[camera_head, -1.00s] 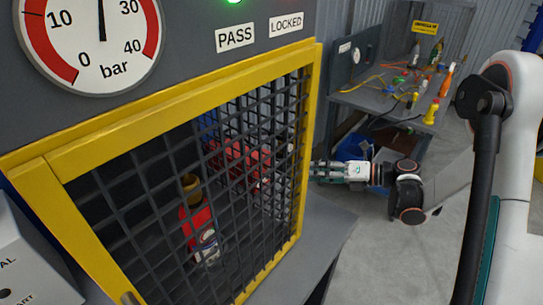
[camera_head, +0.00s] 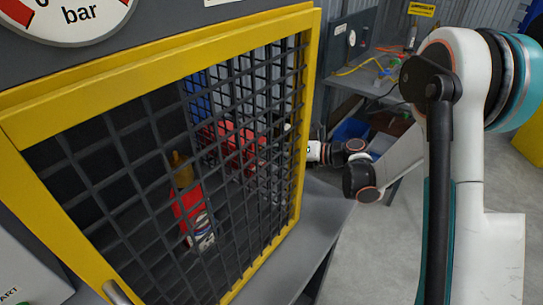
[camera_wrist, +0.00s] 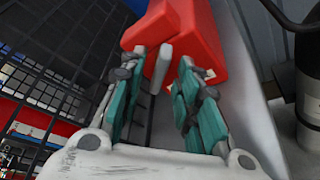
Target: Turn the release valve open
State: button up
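In the wrist view a bright red block-like part (camera_wrist: 190,35), which may be the release valve's handle, lies just beyond my gripper (camera_wrist: 164,62). The teal fingers stand apart, with a light grey bar (camera_wrist: 160,72) visible between them. I cannot tell whether the fingertips touch the red part. In the head view my gripper's fingers are hidden behind the cage's yellow frame; only the white wrist end shows at its right side. No release valve is clearly visible in the head view.
A yellow-framed mesh cage door (camera_head: 160,68) fills the left. Behind it stand a red extinguisher (camera_head: 187,205) with a brass top and a larger red object (camera_head: 232,145). A gauge (camera_head: 65,12) is above.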

jog(key=shift+w+a+f, duration=0.1)
jog(key=shift+a, duration=0.2)
grip_shut()
jog(key=n+t+h, duration=0.1)
jog(key=n, duration=0.1)
jog(key=shift+n, duration=0.4)
grip_release()
